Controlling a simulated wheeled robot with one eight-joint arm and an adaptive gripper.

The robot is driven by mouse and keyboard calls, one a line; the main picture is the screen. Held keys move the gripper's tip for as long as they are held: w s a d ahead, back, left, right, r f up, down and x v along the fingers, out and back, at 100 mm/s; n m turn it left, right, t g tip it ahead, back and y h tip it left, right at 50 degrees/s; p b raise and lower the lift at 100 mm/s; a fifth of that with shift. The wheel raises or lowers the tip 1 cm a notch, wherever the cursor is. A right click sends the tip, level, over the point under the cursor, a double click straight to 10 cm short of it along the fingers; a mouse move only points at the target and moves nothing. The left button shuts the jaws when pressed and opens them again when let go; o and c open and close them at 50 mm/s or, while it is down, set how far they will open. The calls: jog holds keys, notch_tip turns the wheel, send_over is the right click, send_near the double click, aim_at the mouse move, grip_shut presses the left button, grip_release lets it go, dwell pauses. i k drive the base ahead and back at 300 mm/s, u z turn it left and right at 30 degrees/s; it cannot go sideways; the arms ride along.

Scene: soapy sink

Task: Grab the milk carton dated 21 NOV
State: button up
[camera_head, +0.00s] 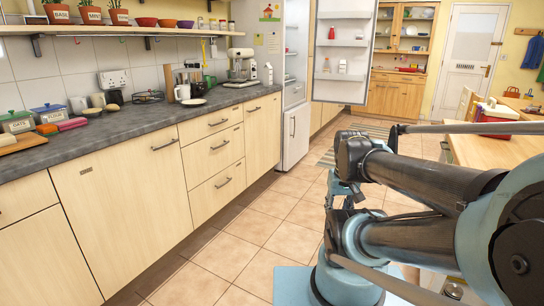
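Small white carton-like shapes stand on the worktop near the coffee machine, one (268,73) at the counter's end by the fridge. Another pale container (342,66) sits on a shelf of the open fridge door (343,90). No date is readable on any of them, so I cannot tell which is the carton dated 21 NOV. The fridge (295,134) stands past the end of the counter; most of its inside is hidden from this angle. My arm fills the lower right, folded. I cannot make out my gripper's fingers.
A wooden table (485,150) with a red-and-white box (497,112) stands right. Tiled floor (245,225) is open between them.

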aim_at(267, 69)
jog(key=u, duration=0.35)
jog(key=i, duration=2.7)
jog(key=z, duration=0.35)
jog(key=i, duration=1.1)
jog(key=z, duration=0.25)
